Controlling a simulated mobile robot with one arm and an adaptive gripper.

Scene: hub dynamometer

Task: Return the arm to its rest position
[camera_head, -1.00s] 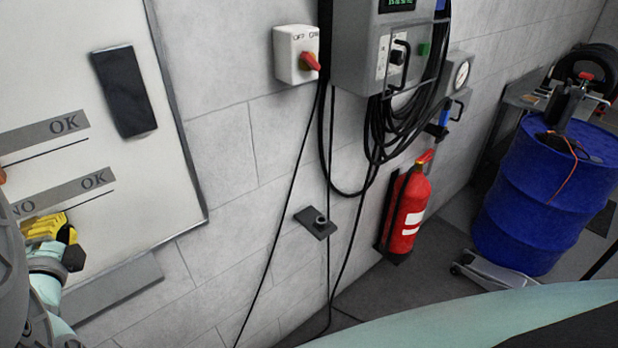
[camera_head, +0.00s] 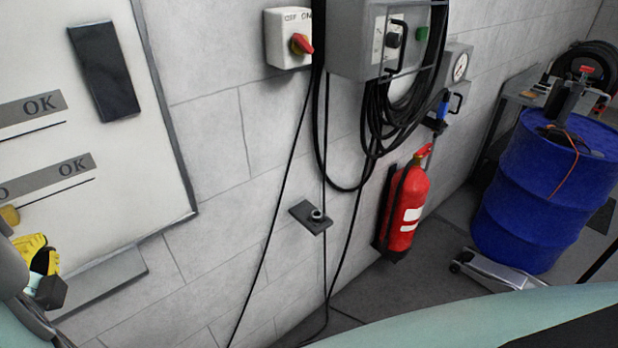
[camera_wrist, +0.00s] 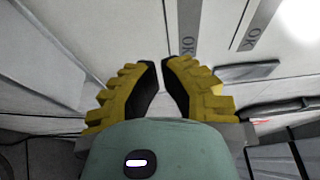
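My gripper (camera_head: 42,262) is at the far left edge of the head view, in front of the lower part of the white board. It has yellow fingers and a dark block beside them. In the wrist view, its two yellow fingers with black pads (camera_wrist: 160,64) have their tips close together, with only a narrow gap and nothing between them. The fingers look shut and empty. Most of my arm is outside the head view, and no rest position is marked in either view.
The white board (camera_head: 150,190) with a black eraser-like block (camera_head: 104,70) hangs behind my gripper. Right of it are a red-handled switch (camera_head: 287,40), a small wall bracket (camera_head: 311,217), hanging cables, a red extinguisher (camera_head: 403,212) and a blue drum (camera_head: 530,200).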

